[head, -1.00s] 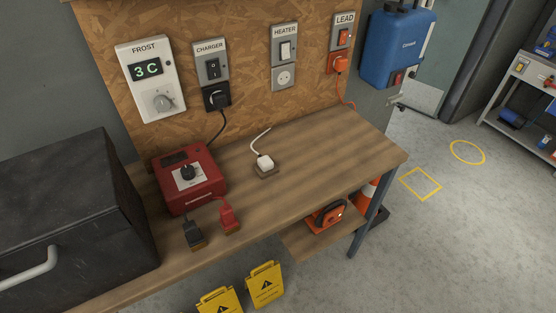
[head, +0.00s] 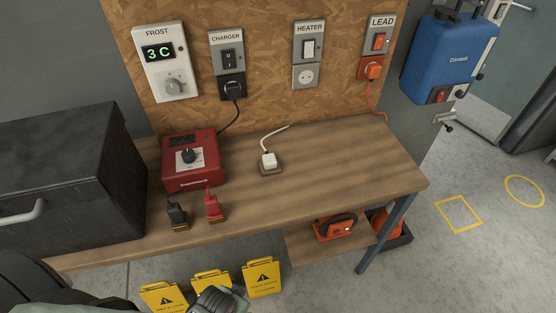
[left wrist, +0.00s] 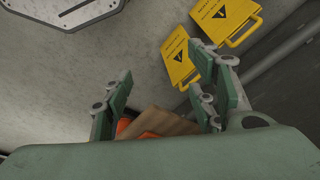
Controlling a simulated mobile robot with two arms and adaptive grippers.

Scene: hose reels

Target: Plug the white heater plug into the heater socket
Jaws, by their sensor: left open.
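The white heater plug (head: 269,160) stands on a small brown block on the wooden bench, its white cord trailing up to the back right. The heater socket (head: 306,76) is a round outlet in a grey plate on the chipboard wall, under the HEATER switch (head: 309,47). It is empty. In the left wrist view my left gripper (left wrist: 160,98) is open and empty, above the floor and away from the plug. In the head view only parts of my left arm show at the bottom edge. My right gripper is not in view.
The bench (head: 330,165) is clear right of the plug. A red charger box (head: 190,160) and black and red clamps sit to the left, beside a dark case (head: 60,175). Yellow signs (head: 262,278) stand in front. The charger and lead sockets hold a black plug (head: 232,87) and an orange plug (head: 374,68).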

